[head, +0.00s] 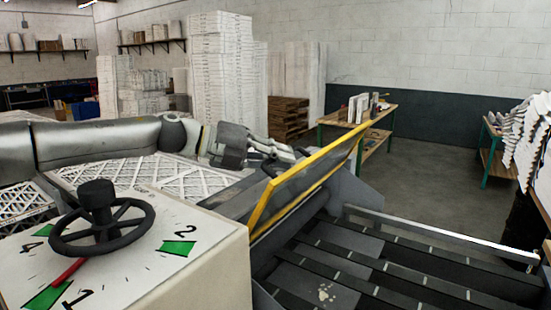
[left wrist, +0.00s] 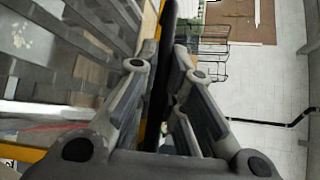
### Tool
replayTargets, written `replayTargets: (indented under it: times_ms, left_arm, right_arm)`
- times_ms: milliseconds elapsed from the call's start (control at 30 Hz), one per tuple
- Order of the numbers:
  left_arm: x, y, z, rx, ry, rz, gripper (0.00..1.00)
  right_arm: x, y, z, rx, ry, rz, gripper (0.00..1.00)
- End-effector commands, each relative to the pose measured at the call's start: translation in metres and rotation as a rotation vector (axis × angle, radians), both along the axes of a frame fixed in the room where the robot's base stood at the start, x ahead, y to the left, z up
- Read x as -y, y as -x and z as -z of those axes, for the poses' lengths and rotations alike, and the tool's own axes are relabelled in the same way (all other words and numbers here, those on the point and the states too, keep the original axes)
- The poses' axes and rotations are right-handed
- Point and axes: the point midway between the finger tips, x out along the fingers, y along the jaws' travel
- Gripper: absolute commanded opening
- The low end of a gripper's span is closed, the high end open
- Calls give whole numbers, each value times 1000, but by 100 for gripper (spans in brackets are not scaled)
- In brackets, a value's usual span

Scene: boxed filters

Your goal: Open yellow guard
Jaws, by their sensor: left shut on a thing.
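The yellow guard (head: 317,157) is a yellow-framed, see-through panel standing tilted at the side of the roller conveyor in the head view. My left gripper (head: 285,155) is at the guard's upper edge, on its left side. In the left wrist view my left gripper (left wrist: 165,58) is shut around a dark bar (left wrist: 162,84) that runs beside the guard's yellow frame. The bar looks like the guard's handle. The fingers hide part of it. My right gripper is in neither view.
A dial with a black handwheel (head: 102,226) stands at the front left. White-framed filters (head: 130,185) lie under my left arm. The slatted conveyor (head: 375,265) is at the lower right. A wooden table (head: 377,125) and open floor lie behind.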

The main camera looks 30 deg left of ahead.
Motion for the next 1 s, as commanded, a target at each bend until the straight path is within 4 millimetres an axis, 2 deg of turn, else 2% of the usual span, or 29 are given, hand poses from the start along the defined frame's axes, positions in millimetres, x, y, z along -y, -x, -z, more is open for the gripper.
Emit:
replayTargets:
  times_ms: [67, 100, 267, 667, 1000]
  left_arm:
    - [0, 0, 1, -1, -1, 1, 0]
    - [0, 0, 1, -1, -1, 1, 11]
    - [0, 0, 1, -1, -1, 1, 32]
    - [-3, 2, -2, 2, 1, 0, 32]
    - [-28, 25, -14, 5, 2, -1, 32]
  right_arm:
    - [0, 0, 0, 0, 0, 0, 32]
    - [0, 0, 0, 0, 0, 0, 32]
    - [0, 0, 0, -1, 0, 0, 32]
    - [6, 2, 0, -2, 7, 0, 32]
    - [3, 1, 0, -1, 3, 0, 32]
